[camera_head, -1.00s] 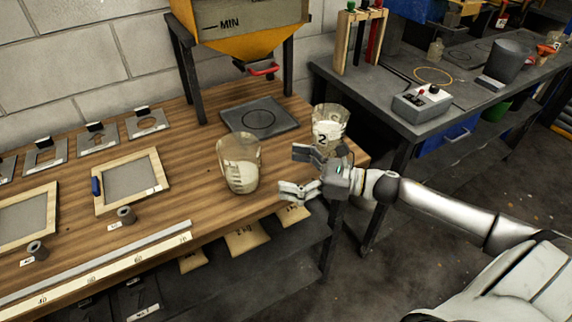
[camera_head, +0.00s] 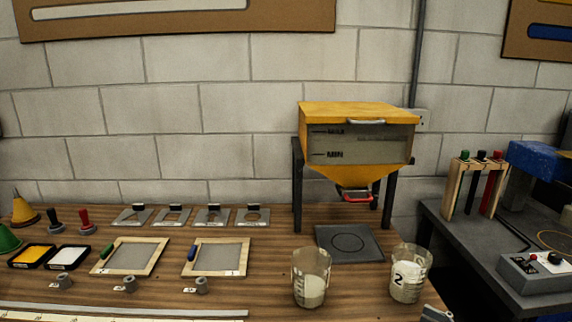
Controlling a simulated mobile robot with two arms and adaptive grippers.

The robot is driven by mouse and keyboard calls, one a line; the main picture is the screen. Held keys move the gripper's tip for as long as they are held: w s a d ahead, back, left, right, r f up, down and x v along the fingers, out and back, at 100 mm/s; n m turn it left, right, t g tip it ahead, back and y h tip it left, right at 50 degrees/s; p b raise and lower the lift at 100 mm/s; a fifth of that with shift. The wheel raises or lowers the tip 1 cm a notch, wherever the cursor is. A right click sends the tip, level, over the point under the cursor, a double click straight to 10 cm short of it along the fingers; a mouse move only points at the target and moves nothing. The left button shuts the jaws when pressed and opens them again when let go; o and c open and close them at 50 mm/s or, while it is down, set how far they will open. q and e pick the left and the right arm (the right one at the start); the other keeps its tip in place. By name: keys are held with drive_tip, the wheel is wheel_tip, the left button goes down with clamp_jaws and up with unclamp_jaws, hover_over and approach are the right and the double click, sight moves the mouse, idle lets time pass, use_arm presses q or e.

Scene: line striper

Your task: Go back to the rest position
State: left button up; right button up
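A glass beaker with pale contents (camera_head: 311,279) stands upright on the wooden table at the front right. A second beaker marked 2 (camera_head: 408,275), also with pale contents, stands to its right near the table's right edge. Only a small grey part of my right gripper (camera_head: 435,313) shows at the bottom edge, just right of and below the beaker marked 2. Its fingers are mostly cut off, so its opening cannot be read. My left gripper is out of view.
A yellow hopper (camera_head: 357,138) on dark legs stands behind a grey plate (camera_head: 348,243). Framed screens (camera_head: 129,256), metal stencils (camera_head: 172,215) and ink trays (camera_head: 69,257) occupy the left. A grey bench (camera_head: 470,240) with a control box (camera_head: 537,272) stands at the right.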

drive_tip(key=w+d+f+m+t+h, duration=0.2)
drive_tip(key=d+f+m+h, duration=0.5)
drive_tip(key=f+m, duration=0.65)
drive_tip(key=s+d+f+m+g+h, duration=0.1)
drive_tip(key=s+d+f+m+h, duration=0.4)
drive_tip(key=f, duration=0.6)
drive_tip(key=s+f+m+g, duration=0.2)
drive_tip(key=s+f+m, duration=0.1)
drive_tip(key=f+m, duration=0.65)
drive_tip(key=s+a+f+m+g+h, duration=0.1)
drive_tip(key=s+a+f+m+g, duration=0.2)
drive_tip(key=s+f, duration=0.65)
drive_tip(key=s+a+f+m+g+h, duration=0.1)
drive_tip(key=s+a+f+m+g, duration=0.1)
drive_tip(key=s+f+m, duration=0.55)
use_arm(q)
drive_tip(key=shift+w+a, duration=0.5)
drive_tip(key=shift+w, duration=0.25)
use_arm(e)
drive_tip(key=s+a+f+m+g, duration=0.2)
drive_tip(key=s+a+f, duration=0.2)
drive_tip(key=s, duration=0.6)
drive_tip(key=s+a+f+m+g, duration=0.2)
drive_tip(key=s+a+f+g, duration=0.1)
drive_tip(key=s, duration=0.7)
drive_tip(key=shift+a+f+y, duration=0.4)
drive_tip(key=shift+a+f, duration=0.05)
drive_tip(key=shift+a, duration=0.7)
